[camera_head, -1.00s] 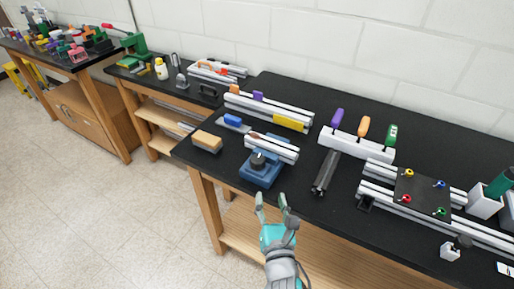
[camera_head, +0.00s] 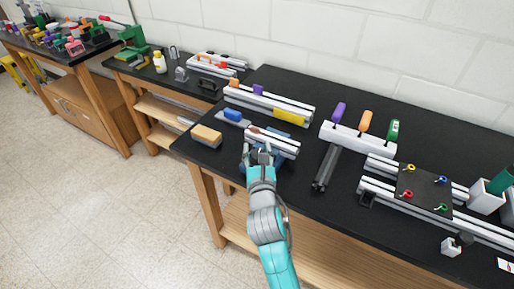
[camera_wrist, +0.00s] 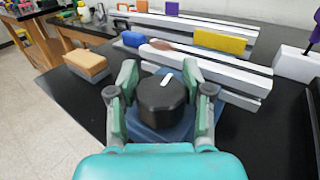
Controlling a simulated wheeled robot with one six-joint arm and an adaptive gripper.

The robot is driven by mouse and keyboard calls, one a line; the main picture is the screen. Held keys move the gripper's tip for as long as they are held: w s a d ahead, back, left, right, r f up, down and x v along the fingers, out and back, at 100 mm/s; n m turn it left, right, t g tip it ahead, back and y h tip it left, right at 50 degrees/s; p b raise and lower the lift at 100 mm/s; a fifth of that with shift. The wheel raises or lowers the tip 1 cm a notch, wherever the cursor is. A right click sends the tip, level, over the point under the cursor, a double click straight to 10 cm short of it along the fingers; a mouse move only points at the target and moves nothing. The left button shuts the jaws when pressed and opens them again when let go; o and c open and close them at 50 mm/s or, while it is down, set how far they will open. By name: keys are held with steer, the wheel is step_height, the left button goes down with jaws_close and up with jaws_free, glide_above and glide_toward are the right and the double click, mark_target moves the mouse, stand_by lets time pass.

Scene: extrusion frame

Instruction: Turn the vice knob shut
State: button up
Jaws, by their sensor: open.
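The vice knob (camera_wrist: 162,97) is a black round knob with a white mark on top, on the blue vice (camera_wrist: 178,133). In the wrist view it sits between the two fingers of my gripper (camera_wrist: 160,90), which are open with one on each side. I cannot tell whether either finger touches it. In the head view my gripper (camera_head: 260,152) reaches over the table's front edge and hides most of the vice (camera_head: 283,165). A silver extrusion bar (camera_head: 272,141) lies across the vice just behind the knob.
A tan block (camera_head: 206,136) lies left of the vice and a blue-handled tool (camera_head: 233,116) lies behind it. A dark bar (camera_head: 326,168) lies to the right. Behind are extrusions with a yellow piece (camera_head: 289,117) and a white rack of coloured handles (camera_head: 344,139).

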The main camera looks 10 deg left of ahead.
steer(key=shift+w+a, duration=0.15)
steer(key=shift+w, duration=0.4)
steer(key=c, duration=0.9)
